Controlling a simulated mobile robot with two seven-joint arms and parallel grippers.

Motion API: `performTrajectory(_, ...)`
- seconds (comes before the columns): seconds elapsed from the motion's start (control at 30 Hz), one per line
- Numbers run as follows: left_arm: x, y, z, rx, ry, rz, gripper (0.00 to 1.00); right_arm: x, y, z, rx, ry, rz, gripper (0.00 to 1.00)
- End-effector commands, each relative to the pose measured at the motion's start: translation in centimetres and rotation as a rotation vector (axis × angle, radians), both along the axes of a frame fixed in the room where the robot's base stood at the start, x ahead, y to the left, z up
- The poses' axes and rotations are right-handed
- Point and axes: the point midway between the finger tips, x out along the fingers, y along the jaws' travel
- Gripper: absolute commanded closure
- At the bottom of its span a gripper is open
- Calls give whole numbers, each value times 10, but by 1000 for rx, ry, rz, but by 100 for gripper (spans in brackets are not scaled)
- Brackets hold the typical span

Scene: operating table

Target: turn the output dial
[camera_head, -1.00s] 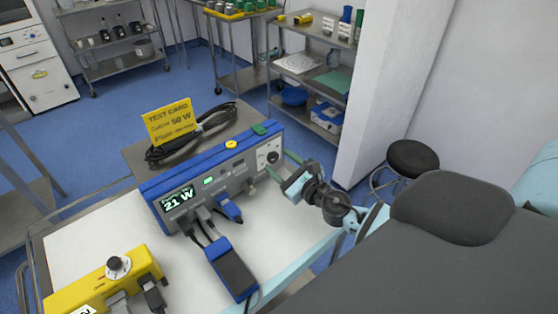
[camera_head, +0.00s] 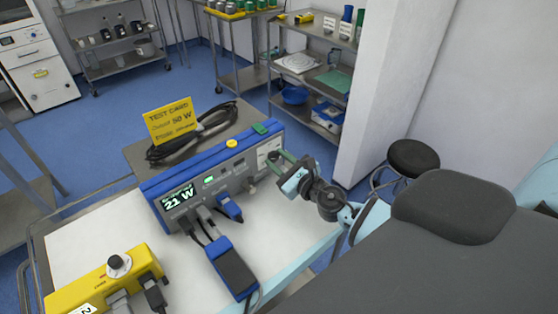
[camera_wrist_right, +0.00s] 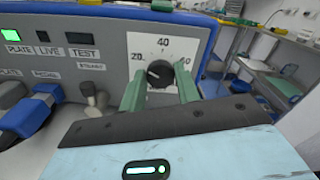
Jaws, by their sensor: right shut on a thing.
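The output dial (camera_wrist_right: 160,74) is a black knob on a white scale marked 20, 40 and 60 in the right wrist view. Its pale pointer mark is turned toward the 20 side. My right gripper (camera_head: 280,162) has its two green fingers on either side of the dial, shut on it. The dial is hidden behind the gripper in the head view. The blue and grey generator (camera_head: 212,176) has a lit display (camera_head: 178,198) reading 21 W. A yellow test card (camera_head: 170,119) behind it says 50 W. My left gripper is not in view.
A yellow box with a black knob (camera_head: 119,262) stands at the front left of the white cart top (camera_head: 85,235). A blue pedal-like block (camera_head: 233,270) and plugged cables lie before the generator. Coiled black cable (camera_head: 195,130) lies behind it.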

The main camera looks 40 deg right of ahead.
Motion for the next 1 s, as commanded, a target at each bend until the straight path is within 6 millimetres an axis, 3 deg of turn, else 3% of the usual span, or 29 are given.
performTrajectory(0.37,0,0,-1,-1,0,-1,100,0,0,-1,145,13,1,91)
performTrajectory(1.0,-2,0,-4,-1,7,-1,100,0,-2,0,735,57,0,91)
